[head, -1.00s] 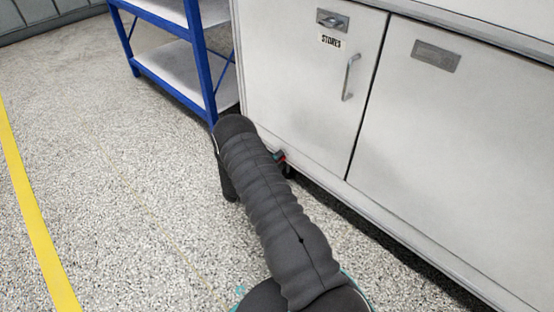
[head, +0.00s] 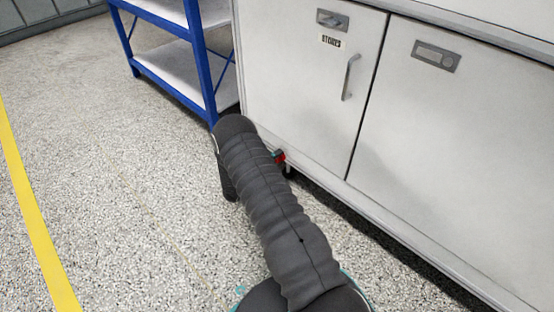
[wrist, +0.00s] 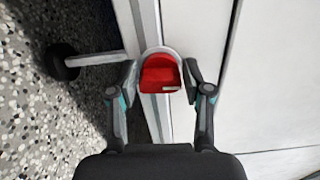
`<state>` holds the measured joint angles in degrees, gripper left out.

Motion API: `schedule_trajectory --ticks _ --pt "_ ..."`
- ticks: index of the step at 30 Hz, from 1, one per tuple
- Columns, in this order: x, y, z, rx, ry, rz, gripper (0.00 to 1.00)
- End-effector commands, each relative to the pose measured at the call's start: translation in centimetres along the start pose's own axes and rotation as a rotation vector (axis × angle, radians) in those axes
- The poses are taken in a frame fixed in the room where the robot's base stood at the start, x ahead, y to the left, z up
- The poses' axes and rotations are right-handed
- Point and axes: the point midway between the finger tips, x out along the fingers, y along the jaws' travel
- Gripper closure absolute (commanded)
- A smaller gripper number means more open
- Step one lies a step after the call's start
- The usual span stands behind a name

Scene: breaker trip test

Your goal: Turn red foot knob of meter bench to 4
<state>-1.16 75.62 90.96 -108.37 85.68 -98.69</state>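The red foot knob (wrist: 158,74) shows in the wrist view on a pale rounded mount at the cabinet's lower edge. It has a small pale mark near its lower right. My gripper (wrist: 161,76) has one finger on each side of the knob, with narrow gaps showing, so it looks open around it. In the head view the red knob (head: 280,157) is a small patch beside my arm, low on the white meter bench (head: 300,130). My arm hides most of the gripper there. I cannot read any number scale by the knob.
A blue shelf rack (head: 205,75) stands left of the bench. A caster wheel (wrist: 62,62) on a pale leg shows at the left in the wrist view. The speckled floor (head: 110,180) is clear out to a yellow line (head: 38,235).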

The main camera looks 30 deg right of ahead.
Motion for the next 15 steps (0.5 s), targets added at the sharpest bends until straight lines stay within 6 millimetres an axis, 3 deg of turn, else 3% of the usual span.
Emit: schedule_trajectory --ticks 11,15 --pt "-0.2 0.0 0.0 -0.001 0.0 0.0 0.33" --pt "-1.4 0.0 0.1 -0.001 -0.001 0.001 0.33"
